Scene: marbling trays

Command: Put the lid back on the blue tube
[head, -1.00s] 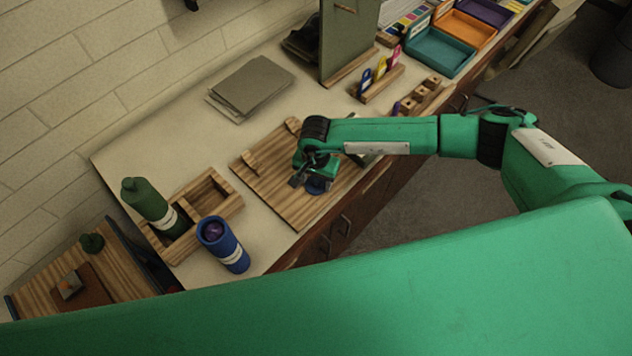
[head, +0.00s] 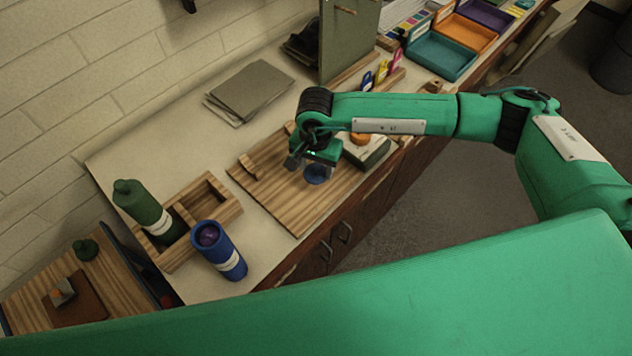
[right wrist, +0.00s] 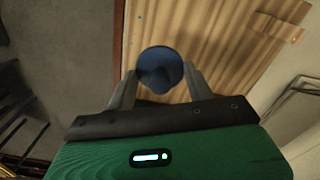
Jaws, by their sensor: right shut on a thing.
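The blue tube (head: 219,251) stands near the front left of the bench, beside a wooden rack. Its top is open and something purple shows inside. The round blue lid (head: 316,174) is held by my right gripper (head: 313,166), above the wooden board (head: 300,205). In the right wrist view the lid (right wrist: 160,68) sits between the two fingers of the gripper (right wrist: 160,85), which are shut on it. The tube is to the left of the gripper in the head view, well apart from it. My left gripper is not in view.
A green tube (head: 142,203) leans in the wooden rack (head: 226,206). Grey sheets (head: 250,90) lie at the back. Coloured trays (head: 440,58) stand at the far right. Bench between board and rack is clear.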

